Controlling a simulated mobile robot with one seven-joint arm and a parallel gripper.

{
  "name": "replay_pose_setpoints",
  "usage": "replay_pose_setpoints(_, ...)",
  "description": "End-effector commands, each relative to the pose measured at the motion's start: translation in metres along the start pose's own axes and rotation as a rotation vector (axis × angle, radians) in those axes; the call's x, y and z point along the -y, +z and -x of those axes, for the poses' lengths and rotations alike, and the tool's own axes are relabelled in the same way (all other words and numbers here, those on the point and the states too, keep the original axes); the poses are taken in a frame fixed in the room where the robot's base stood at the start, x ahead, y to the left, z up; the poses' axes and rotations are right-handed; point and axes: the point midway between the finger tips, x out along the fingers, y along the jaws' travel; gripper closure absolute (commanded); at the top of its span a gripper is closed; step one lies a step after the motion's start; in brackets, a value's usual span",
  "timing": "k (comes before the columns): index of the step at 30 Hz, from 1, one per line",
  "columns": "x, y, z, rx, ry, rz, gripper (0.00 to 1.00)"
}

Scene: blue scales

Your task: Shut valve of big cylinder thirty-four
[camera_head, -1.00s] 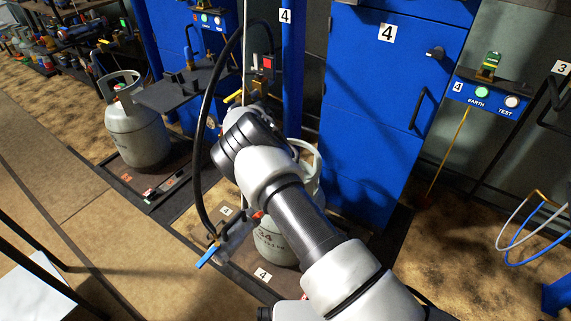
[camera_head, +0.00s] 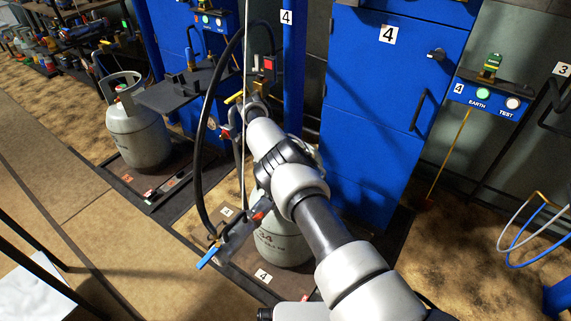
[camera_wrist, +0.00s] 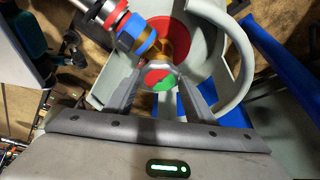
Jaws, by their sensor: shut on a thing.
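The big grey cylinder marked 34 (camera_head: 285,246) stands upright on the scale platform marked 4, partly behind my arm. In the wrist view, its grey collar (camera_wrist: 246,70) curves around the valve. The valve knob (camera_wrist: 161,78), with a red and green face, sits between the two fingers of my gripper (camera_wrist: 158,84), which is shut on it. A brass fitting with a blue and red connector (camera_wrist: 132,34) joins the valve just beyond the knob. In the head view, my arm hides the gripper and valve.
A hose fitting with a blue handle (camera_head: 207,258) is at the cylinder's left. A black hose (camera_head: 201,150) loops above it. Another grey cylinder (camera_head: 138,135) stands on the left scale. A blue cabinet (camera_head: 375,110) rises close behind cylinder 34.

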Motion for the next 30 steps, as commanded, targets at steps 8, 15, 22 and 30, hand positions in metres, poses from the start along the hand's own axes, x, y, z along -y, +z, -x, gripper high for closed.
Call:
replay_pose_setpoints(8,-0.0005,0.0014,-0.0008,0.003,0.002,-0.002,0.73)
replay_pose_setpoints(15,-0.0004,0.0013,-0.0009,0.002,0.002,-0.001,0.32)
replay_pose_setpoints(22,-0.0002,0.0007,-0.0004,0.001,0.001,-0.001,0.32)
replay_pose_setpoints(30,0.0019,-0.0083,0.0074,0.001,0.000,-0.003,0.32)
